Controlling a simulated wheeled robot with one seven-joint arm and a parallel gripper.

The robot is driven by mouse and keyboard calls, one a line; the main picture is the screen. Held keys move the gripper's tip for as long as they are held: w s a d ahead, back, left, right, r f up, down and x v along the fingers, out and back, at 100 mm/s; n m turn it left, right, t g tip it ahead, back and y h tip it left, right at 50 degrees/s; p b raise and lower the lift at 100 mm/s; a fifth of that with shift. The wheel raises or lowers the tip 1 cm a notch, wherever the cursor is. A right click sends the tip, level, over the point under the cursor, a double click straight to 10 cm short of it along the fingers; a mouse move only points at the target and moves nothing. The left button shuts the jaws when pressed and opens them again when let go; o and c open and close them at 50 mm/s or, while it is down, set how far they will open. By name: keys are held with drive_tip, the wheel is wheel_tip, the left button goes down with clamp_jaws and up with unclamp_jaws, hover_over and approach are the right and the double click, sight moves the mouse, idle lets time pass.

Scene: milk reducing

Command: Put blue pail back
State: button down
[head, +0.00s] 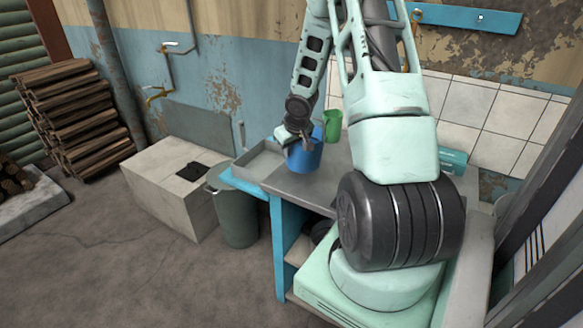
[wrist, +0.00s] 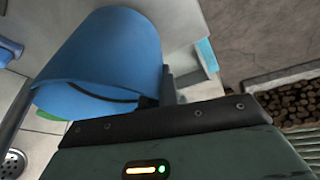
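The blue pail (head: 305,157) is upright at the left end of the grey metal counter (head: 290,187); I cannot tell whether its base touches the counter. My gripper (head: 304,140) is at the pail's rim. In the wrist view the blue pail (wrist: 120,50) fills the upper left. The dark fingers of my gripper (wrist: 160,95) lie on both sides of its wall at the rim and appear shut on it. A green pail (head: 333,124) stands just behind the blue one, mostly hidden in the wrist view.
A blue wall rack (head: 470,17) with hooks hangs at upper right. A sink basin (head: 258,160) is left of the pail. A grey-green can (head: 236,215) and a white box (head: 165,190) stand on the floor at left. My arm hides much of the counter's right side.

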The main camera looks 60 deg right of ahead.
wheel_tip(320, 180, down, 4)
drive_tip(key=shift+f+b, duration=0.25)
drive_tip(key=shift+b, duration=0.85)
drive_tip(key=shift+r, duration=0.1)
drive_tip(key=c, duration=1.7)
unclamp_jaws()
